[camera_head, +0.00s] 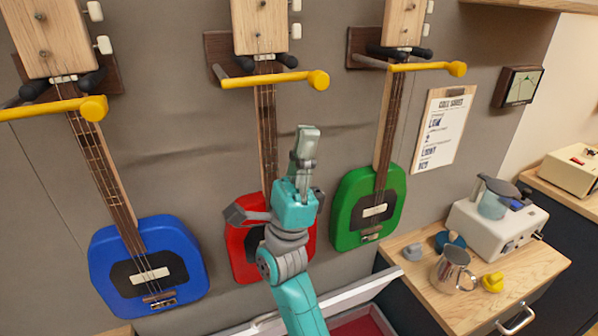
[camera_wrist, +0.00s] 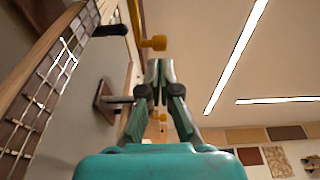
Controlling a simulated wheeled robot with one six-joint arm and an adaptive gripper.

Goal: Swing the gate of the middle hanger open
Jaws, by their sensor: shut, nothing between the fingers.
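The middle hanger (camera_head: 217,62) holds the red guitar (camera_head: 243,262) by its neck. Its yellow gate (camera_head: 270,79) lies across the front of the neck, with a round knob (camera_head: 318,80) at its right end. The gate looks closed. My gripper (camera_head: 308,131) is upright below the knob, in front of the wall, shut and empty. In the wrist view my fingertips (camera_wrist: 160,66) point toward a yellow knob (camera_wrist: 155,43), apparently the middle gate's. A small gap seems to show between them. My arm hides part of the red guitar.
The left hanger's gate (camera_head: 45,109) crosses the blue guitar's (camera_head: 150,268) neck. The right hanger's gate (camera_head: 425,67) crosses the green guitar's (camera_head: 368,208) neck. A wooden counter (camera_head: 450,312) with a metal mug (camera_head: 453,272) stands at lower right. An open case (camera_head: 365,326) lies below.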

